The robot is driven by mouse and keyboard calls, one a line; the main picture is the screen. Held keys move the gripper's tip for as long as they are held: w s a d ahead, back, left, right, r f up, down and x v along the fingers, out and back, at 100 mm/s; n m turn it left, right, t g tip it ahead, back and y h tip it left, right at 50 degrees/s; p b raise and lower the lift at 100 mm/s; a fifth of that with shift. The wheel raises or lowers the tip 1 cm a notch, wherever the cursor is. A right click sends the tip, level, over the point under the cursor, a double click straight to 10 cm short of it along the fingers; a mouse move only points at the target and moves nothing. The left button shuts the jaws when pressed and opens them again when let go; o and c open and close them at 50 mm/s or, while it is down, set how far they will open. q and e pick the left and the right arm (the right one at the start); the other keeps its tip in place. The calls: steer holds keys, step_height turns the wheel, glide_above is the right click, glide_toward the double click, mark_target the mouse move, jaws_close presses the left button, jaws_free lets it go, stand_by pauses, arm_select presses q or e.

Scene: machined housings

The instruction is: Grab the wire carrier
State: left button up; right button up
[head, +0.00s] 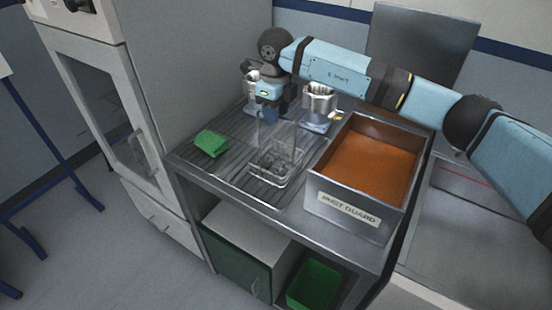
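The wire carrier (268,168) is a small wire basket on the ribbed metal drainboard, in the middle of the head view. Thin wires of what looks like its handle rise above it towards my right gripper. Small parts seem to lie inside, too fine to make out. My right gripper (271,117) points down just above and behind the basket, near the top of these wires. Its fingertips are small and dark, so I cannot tell whether they are apart or touch the wire. My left gripper is not in view.
Metal housings (320,101) stand behind on the drainboard. A green cloth or pad (211,143) lies left. A grey cabinet (205,60) rises at the left edge. A green bin (316,282) sits below.

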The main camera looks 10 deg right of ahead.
step_height(320, 180, down, 4)
steer(key=shift+w+r, duration=0.1)
steer(key=shift+r, duration=0.05)
jaws_close()
steer(key=shift+r, duration=0.1)
